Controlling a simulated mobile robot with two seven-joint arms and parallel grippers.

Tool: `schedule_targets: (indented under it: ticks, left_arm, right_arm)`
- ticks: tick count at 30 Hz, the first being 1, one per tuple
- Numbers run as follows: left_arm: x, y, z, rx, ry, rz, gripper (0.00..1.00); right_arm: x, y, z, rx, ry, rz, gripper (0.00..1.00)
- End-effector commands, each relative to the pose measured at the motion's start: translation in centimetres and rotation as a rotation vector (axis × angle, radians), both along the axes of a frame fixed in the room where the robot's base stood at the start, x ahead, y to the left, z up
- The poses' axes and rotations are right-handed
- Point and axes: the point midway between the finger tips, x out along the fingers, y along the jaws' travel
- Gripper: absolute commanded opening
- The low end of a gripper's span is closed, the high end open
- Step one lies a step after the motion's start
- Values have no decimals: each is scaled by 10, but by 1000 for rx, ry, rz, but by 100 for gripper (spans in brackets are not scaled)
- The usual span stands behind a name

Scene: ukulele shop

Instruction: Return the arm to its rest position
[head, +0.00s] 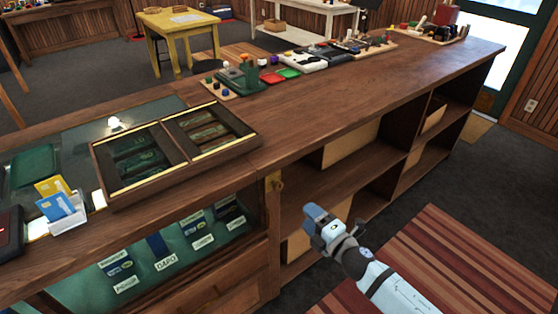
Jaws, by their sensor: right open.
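My right arm (385,283) comes in from the bottom right of the head view. My right gripper (317,222) is at its end, in front of the wooden counter's open shelves and below the counter top. It is open, and I see nothing held in it. It appears apart from the counter. My left gripper and left arm are not in view.
The long wooden counter (345,90) carries a wooden display case (170,150), a card holder (68,216) and several small items farther back. Open shelves (335,190) face the gripper. A striped rug (450,262) covers clear floor at the right. A yellow table (178,22) stands behind.

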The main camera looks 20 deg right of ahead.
Motion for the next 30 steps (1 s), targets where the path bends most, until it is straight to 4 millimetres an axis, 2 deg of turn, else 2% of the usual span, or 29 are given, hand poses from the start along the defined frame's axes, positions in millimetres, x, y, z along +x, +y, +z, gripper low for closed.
schedule_targets:
  ticks: [4,7,15,22,23,24,30]
  left_arm:
    - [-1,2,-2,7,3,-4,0]
    - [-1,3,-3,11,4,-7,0]
    - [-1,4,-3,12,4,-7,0]
    - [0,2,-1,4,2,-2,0]
    - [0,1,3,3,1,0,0]
    - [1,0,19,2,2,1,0]
    - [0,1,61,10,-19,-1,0]
  right_arm:
    - [-4,1,-3,32,20,-9,59]
    - [-25,5,-17,189,118,-57,59]
    - [-128,24,-76,915,604,-327,59]
    - [-210,51,-103,1381,948,-538,59]
    - [-217,54,-100,1425,978,-558,59]
    - [-212,51,-83,1404,960,-546,59]
    - [-213,48,-47,1383,945,-538,59]
